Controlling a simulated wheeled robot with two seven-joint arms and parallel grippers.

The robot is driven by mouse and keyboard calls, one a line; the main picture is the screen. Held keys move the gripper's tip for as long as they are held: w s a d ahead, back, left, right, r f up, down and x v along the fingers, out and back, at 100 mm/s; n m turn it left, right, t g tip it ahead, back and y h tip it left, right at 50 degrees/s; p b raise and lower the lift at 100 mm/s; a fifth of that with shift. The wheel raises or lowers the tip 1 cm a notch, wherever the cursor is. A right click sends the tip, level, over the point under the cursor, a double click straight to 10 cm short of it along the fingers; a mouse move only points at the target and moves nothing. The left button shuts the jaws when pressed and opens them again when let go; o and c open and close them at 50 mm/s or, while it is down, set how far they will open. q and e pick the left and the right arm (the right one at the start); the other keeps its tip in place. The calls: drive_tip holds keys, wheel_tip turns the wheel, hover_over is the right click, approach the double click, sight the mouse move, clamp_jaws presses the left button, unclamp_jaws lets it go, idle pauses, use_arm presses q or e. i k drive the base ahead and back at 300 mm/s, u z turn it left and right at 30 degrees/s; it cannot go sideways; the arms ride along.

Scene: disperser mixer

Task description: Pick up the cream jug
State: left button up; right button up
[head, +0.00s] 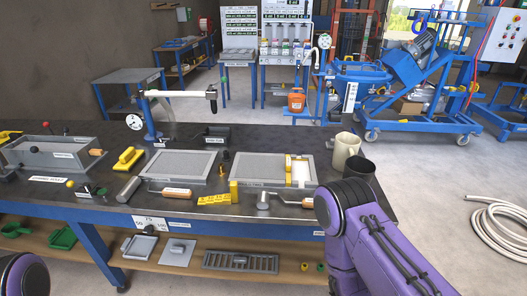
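The cream jug (345,149) stands upright near the right end of the dark workbench (270,140). Only a small piece of my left arm shows in the bottom left corner, and my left gripper is out of the picture.
Two grey trays (180,166) (257,169) lie left of the jugs, with yellow blocks and rollers near them. A clamp stand with a white arm (177,94) rises at the back. A blue mixer machine (415,60) stands behind. A coiled hose (497,225) lies on the floor.

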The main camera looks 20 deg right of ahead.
sight(346, 156)
drive_tip(key=u, duration=1.2)
drive_tip(key=k, duration=1)
drive_tip(key=z, duration=1.45)
drive_tip(key=i, duration=0.2)
drive_tip(key=z, duration=0.05)
